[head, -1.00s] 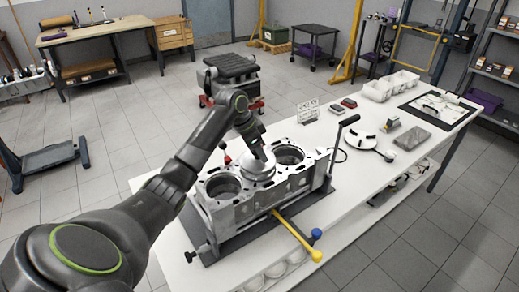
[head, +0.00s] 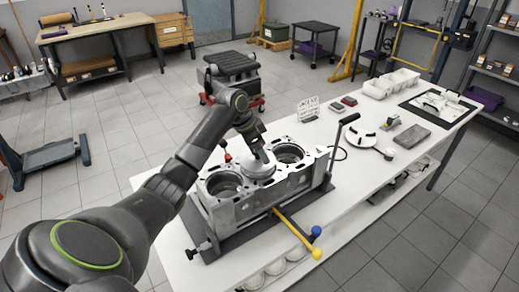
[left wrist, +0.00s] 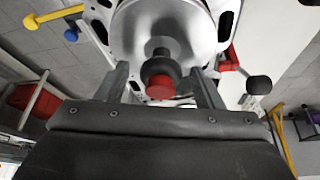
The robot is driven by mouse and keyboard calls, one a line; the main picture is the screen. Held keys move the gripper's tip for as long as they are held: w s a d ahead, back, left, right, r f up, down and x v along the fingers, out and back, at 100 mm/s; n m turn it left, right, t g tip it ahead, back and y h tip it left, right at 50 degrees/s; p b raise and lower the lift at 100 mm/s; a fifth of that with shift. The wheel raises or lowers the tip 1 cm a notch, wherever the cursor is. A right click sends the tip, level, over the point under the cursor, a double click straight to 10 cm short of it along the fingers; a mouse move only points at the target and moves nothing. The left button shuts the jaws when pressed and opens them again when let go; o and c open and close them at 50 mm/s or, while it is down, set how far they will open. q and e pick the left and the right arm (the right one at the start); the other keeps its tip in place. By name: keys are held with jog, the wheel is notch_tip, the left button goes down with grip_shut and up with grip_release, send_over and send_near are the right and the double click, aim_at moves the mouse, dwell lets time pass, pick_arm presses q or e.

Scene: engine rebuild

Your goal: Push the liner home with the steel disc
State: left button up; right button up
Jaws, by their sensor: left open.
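The steel disc (head: 259,171) lies over the middle bore of the engine block (head: 262,207). It also shows in the left wrist view (left wrist: 190,35), with a dark handle (left wrist: 160,72) tipped in red standing out from it. My left gripper (head: 262,158) is over the disc. In the left wrist view its two fingers (left wrist: 160,88) stand apart on either side of the handle, with gaps between. The liner cannot be made out; the disc covers the middle bore. My right gripper is not in view.
The block sits in a dark stand on the white bench (head: 350,205).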

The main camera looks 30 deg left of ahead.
pick_arm(q)
jog(key=b+v, duration=0.3)
jog(key=v, duration=1.4)
jog(key=shift+r, duration=0.15)
jog(key=shift+s, duration=0.1)
